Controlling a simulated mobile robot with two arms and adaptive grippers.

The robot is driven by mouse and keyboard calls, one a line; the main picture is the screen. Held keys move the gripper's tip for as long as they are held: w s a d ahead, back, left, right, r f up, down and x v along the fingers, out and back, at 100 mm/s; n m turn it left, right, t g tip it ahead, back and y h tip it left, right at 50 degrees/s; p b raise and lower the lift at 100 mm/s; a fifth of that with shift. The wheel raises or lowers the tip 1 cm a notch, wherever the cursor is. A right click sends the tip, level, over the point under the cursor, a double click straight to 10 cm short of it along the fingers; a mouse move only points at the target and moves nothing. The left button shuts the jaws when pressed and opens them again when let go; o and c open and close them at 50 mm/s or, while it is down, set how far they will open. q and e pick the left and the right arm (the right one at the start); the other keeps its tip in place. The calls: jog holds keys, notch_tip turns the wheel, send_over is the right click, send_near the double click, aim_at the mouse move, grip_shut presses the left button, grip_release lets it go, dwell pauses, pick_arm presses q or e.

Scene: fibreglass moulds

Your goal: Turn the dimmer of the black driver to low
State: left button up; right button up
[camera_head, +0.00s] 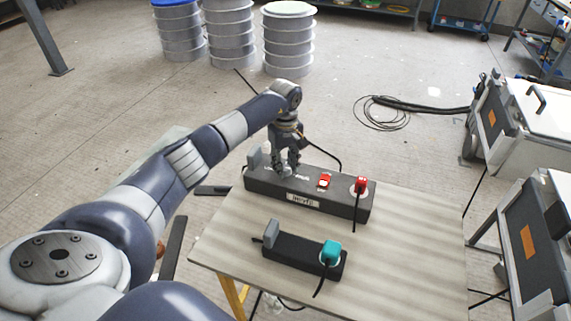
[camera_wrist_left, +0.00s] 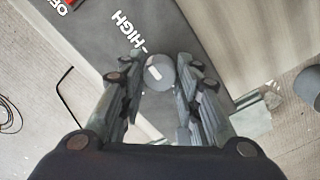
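The black driver (camera_head: 335,201) is a long dark box near the far edge of the table. Its dimmer is a round grey knob (camera_wrist_left: 158,73) with a white pointer mark. The word HIGH is printed beside it in the left wrist view. My left gripper (camera_head: 286,168) points down over the driver's top at the dimmer and hides most of it in the head view. In the left wrist view its fingers (camera_wrist_left: 160,82) are apart, one on each side of the knob, with narrow gaps visible. My right gripper is not in view.
A red switch (camera_head: 324,180) and a red plug (camera_head: 361,185) with a black cable are on the driver's right part. A smaller black box (camera_head: 301,256) with a teal plug (camera_head: 331,252) lies nearer. The table (camera_head: 420,250) is bare at right.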

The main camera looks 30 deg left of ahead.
pick_arm(q)
jog(key=c, duration=0.3)
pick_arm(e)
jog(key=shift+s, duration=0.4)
